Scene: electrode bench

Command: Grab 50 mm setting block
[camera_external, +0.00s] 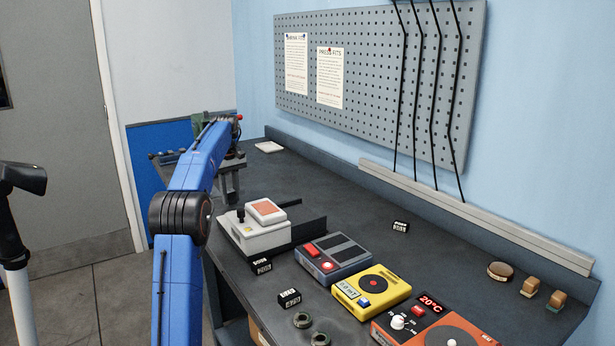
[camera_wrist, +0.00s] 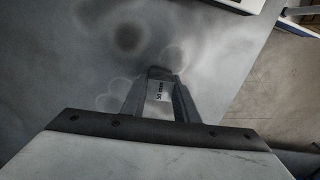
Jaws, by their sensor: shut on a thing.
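The 50 mm setting block (camera_wrist: 159,92) is a small pale block with a dark "50" marking. In the wrist view it sits between the two dark fingers of my gripper (camera_wrist: 160,80), which are shut on it. The fingers cover its sides. The grey bench top with dark round stains lies beyond the fingertips; I cannot tell whether the block touches it. In the external view my blue arm reaches towards the far left end of the bench, and I cannot make out the block or the fingers there.
On the bench (camera_external: 340,190) stand a white device with an orange top (camera_external: 264,232), a grey device (camera_external: 335,257), a yellow meter (camera_external: 371,290) and a red hot plate (camera_external: 432,325). The back middle of the bench is mostly clear.

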